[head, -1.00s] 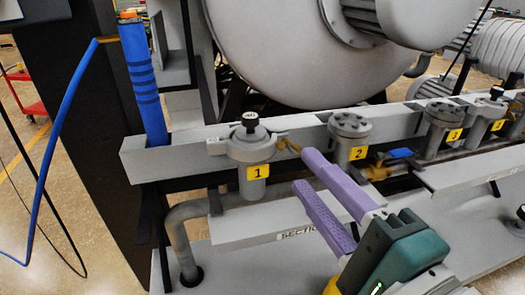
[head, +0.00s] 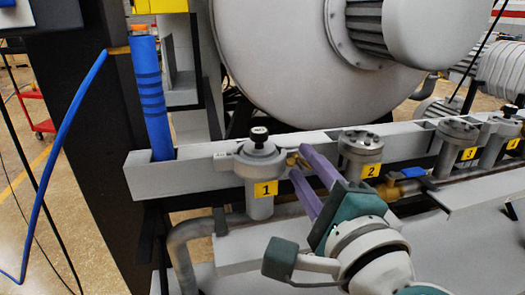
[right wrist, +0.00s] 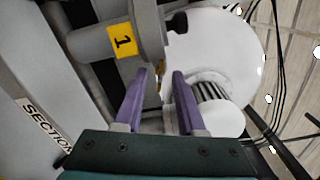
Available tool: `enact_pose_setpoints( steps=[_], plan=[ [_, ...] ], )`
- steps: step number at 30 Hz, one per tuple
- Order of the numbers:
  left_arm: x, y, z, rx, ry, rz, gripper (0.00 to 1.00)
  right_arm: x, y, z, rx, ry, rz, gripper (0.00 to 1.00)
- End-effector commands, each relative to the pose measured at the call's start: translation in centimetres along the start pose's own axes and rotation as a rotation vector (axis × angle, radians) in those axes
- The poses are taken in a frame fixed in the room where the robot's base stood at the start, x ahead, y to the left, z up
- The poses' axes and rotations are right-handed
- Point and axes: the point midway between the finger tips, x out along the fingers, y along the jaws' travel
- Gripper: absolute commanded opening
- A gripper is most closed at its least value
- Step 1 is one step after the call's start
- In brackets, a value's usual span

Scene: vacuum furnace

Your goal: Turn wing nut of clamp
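The grey clamp (head: 250,163) sits around the top of the port labelled 1, with a black knob above it. Its small brass wing nut (head: 294,158) sticks out on the right side. My right gripper (head: 299,160) has two purple fingers, apart, with the tips at the wing nut. In the right wrist view the brass piece (right wrist: 159,84) shows thinly between the open fingers (right wrist: 161,72); I cannot tell whether either finger touches it. My left gripper is not in view.
Port 2 (head: 361,150) stands just right of the fingers, with port 3 (head: 456,140) farther along the grey rail. A blue upright pipe (head: 149,100) is at the left. The large grey furnace body (head: 270,60) is behind.

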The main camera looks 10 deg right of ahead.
Motion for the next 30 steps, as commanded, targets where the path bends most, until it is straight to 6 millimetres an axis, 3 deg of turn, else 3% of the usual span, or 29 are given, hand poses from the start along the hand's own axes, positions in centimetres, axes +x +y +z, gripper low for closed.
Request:
enact_pose_setpoints(
  steps=[6,17,30],
  plan=[
    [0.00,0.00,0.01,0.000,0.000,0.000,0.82,0.02,0.00,0.01,0.000,0.000,0.000,0.39],
    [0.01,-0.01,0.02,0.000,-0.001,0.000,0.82,0.00,0.00,0.01,-0.001,-0.001,0.000,0.00],
    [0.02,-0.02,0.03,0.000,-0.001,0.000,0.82,0.00,-0.01,0.00,-0.002,-0.001,0.000,0.00]
  ],
)
